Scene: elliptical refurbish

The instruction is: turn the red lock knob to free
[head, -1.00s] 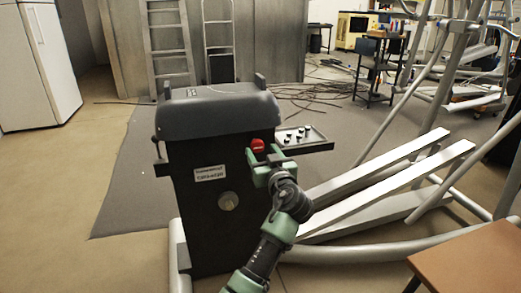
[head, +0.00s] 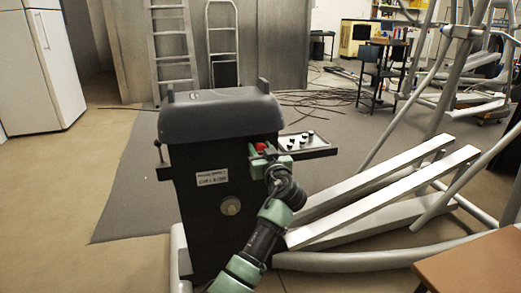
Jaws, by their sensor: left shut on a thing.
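The red lock knob (head: 261,147) sits on the upper right of the front of the dark machine housing (head: 200,208). My left gripper (head: 263,153) is at the knob, its green jaws shut on it. The jaws hide part of the knob, so its exact turn angle cannot be told. My right gripper is not in view.
A white label (head: 213,177) and a round grey dial (head: 231,205) are on the housing front. A small tray with several knobs (head: 318,148) juts out right. White footboards (head: 385,190) and grey tubes lie right; a brown tabletop (head: 475,262) is at lower right.

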